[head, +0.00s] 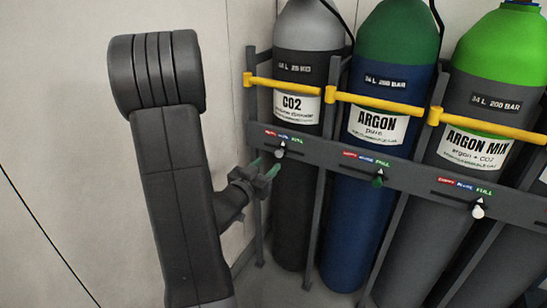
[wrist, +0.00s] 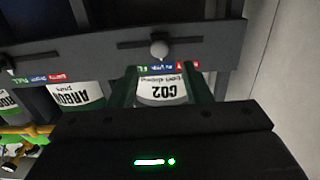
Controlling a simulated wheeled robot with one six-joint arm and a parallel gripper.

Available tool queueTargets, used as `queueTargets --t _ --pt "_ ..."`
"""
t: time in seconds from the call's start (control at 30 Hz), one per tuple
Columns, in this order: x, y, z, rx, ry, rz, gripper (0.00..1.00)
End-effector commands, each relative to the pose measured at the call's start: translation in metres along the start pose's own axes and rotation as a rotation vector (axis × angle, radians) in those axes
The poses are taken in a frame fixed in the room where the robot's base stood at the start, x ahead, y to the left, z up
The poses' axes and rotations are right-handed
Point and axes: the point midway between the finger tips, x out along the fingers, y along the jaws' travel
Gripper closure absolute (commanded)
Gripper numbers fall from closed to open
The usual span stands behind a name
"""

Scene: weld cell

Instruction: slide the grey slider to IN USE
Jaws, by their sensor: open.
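The grey slider (head: 279,152) is a small round knob on the rack's rail below the CO2 cylinder. In the wrist view, which is upside down, the slider (wrist: 159,50) sits near the middle of its dark slot, by the blue and green labels. I cannot tell exactly which label it lines up with. My gripper (head: 265,169) is just left of and below the slider in the head view. In the wrist view my gripper (wrist: 163,78) has its green fingers spread, with the slider ahead between them, apart from both.
A green slider (head: 377,181) sits below the ARGON cylinder (head: 397,75) and a white slider (head: 478,210) below the ARGON MIX cylinder (head: 486,106). Yellow bars (head: 375,101) cross the cylinders above the rail (head: 330,153). A bare wall (head: 60,90) stands left.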

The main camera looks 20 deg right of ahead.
Motion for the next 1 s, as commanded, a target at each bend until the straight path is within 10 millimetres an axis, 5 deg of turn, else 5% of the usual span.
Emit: queueTargets --t 0.2,0.4,1.0 --pt "-0.045 -0.001 -0.001 -0.002 0.0 -0.004 0.56" --pt "-0.065 -0.001 0.0 0.0 0.0 -0.002 0.56" --pt "-0.064 0.0 0.001 0.001 0.001 0.002 0.56"
